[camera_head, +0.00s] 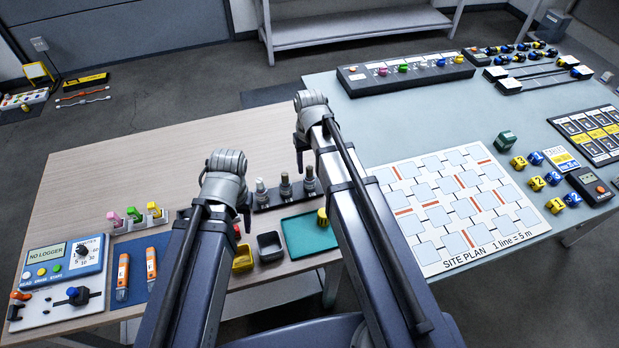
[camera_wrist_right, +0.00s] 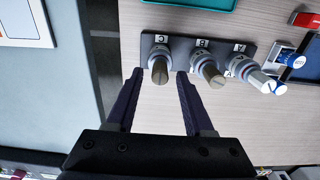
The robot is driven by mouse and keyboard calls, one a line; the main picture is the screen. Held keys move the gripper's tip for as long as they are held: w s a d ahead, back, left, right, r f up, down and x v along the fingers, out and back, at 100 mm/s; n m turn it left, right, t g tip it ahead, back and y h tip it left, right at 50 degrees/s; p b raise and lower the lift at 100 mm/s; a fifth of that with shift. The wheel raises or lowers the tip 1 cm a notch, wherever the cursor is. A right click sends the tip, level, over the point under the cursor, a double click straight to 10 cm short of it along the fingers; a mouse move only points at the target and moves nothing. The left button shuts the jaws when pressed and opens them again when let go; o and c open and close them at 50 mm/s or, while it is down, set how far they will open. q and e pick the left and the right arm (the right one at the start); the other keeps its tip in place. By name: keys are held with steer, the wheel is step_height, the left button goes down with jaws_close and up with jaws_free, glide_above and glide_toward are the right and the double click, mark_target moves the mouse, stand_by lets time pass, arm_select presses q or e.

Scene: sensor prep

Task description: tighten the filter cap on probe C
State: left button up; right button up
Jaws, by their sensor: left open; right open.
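Probe C (camera_wrist_right: 158,65) stands in a dark rack (camera_wrist_right: 183,42), beside the mark C, with a grey-brown ribbed top pointing toward the camera. In the head view probe C (camera_head: 309,179) is the rightmost of three. Probe B (camera_wrist_right: 205,68) has a similar top; probe A (camera_wrist_right: 262,80) ends in white and blue. My right gripper (camera_wrist_right: 159,84) is open, its fingers on either side of probe C's top in the picture; I cannot tell whether they reach down to it. In the head view my right gripper (camera_head: 299,157) hangs near the rack. My left gripper (camera_head: 246,213) hangs left of the rack, fingertips hardly visible.
A green tray (camera_head: 299,236) and yellow (camera_head: 242,260) and dark (camera_head: 269,248) bins lie in front of the rack. A logger box (camera_head: 65,258) is at the left. The wood behind the rack is clear. A site plan (camera_head: 462,205) covers part of the grey table.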

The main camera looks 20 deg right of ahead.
steer(key=shift+f+b, duration=0.4)
steer(key=shift+f, duration=0.45)
steer(key=n, duration=0.8)
jaws_close()
stand_by(0.5)
